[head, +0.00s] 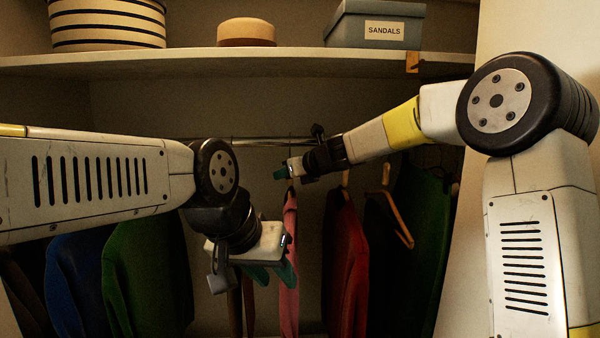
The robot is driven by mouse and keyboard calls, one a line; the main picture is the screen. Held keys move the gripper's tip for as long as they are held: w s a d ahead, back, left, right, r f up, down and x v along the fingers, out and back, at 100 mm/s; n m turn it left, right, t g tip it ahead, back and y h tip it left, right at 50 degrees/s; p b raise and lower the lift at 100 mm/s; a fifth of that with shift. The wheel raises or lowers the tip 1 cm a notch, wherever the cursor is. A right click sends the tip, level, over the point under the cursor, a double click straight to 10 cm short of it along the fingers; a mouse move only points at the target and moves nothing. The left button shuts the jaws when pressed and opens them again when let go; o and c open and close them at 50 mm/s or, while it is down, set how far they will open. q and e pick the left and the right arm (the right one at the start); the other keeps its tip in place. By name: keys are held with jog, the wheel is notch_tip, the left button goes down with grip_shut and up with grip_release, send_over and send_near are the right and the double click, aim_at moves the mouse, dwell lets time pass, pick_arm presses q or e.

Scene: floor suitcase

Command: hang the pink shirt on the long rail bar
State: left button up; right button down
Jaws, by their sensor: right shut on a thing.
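The pink shirt (290,220) hangs almost edge-on in the middle of the head view, below the long rail bar (255,141). My right gripper (284,172) is at the shirt's top, just under the rail, and is shut on the shirt's hanger. A thin upright line above it looks like the hook, but I cannot tell whether it rests on the bar.
Green (145,265) and blue (75,275) garments hang to the left. A red garment (345,255), a bare wooden hanger (397,210) and a dark green garment (420,245) are to the right. A shelf (250,62) above holds a striped basket, a hat and a sandals box.

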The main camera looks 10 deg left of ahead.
jog(key=shift+f, duration=0.25)
dwell(0.6)
jog(key=c, duration=1.3)
grip_release()
jog(key=shift+o, duration=0.2)
jog(key=shift+f, duration=0.1)
